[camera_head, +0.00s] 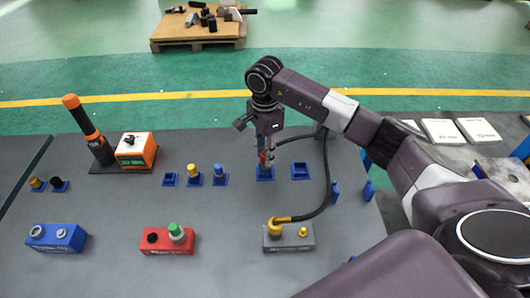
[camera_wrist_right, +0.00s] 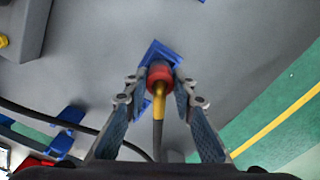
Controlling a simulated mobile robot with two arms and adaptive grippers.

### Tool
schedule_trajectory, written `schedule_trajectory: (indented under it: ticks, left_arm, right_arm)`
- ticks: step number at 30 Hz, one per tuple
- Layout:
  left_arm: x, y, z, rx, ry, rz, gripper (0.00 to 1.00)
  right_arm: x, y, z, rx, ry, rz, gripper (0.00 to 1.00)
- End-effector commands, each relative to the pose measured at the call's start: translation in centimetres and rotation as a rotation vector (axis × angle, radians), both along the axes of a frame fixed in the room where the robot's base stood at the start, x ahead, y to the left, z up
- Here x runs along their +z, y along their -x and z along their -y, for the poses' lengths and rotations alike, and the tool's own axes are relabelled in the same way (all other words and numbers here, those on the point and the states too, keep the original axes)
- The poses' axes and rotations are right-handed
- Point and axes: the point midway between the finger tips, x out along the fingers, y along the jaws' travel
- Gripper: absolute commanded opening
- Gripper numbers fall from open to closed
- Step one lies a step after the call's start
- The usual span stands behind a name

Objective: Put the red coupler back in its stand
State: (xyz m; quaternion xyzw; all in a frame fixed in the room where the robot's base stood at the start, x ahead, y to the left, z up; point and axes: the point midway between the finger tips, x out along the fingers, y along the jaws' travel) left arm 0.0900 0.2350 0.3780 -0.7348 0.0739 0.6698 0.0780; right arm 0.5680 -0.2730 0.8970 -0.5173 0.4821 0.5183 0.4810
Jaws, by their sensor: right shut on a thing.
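The red coupler (camera_wrist_right: 159,72) is between the fingers of my right gripper (camera_wrist_right: 160,88) in the wrist view, with a yellow neck and a dark cable behind it. In the head view a bit of the red coupler (camera_head: 262,156) shows at the fingertips of the right gripper (camera_head: 267,155). My right gripper is shut on it and points down over a small blue stand (camera_head: 265,178). This blue stand (camera_wrist_right: 157,49) also shows under the coupler in the wrist view, partly hidden. I cannot tell whether the coupler touches or sits in it. My left gripper is not in view.
The black cable (camera_head: 329,185) arcs right of the gripper to a grey box (camera_head: 288,244). An empty-looking blue holder (camera_head: 300,171) is just right of the stand. Blue stands with yellow (camera_head: 192,171) and blue (camera_head: 219,170) pieces are left. A red box (camera_head: 168,246) is nearer.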

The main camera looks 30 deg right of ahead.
Motion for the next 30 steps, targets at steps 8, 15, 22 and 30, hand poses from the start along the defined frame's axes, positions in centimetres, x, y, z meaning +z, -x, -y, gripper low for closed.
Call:
schedule_trajectory:
  ticks: [8, 15, 22, 30]
  left_arm:
    - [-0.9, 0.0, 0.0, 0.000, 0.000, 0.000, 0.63]
    - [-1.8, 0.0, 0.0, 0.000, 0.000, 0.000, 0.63]
    - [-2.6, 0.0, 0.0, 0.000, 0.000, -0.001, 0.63]
    - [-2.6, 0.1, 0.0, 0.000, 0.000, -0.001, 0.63]
  right_arm:
    - [-1.0, 0.0, 0.0, 0.000, 0.001, 0.000, 0.00]
    - [-2.0, 0.0, 0.0, 0.000, 0.001, 0.001, 0.00]
    - [-2.9, 0.0, 0.0, -0.001, 0.000, 0.001, 0.00]
    - [-2.9, 0.0, 0.0, 0.000, 0.000, 0.001, 0.44]
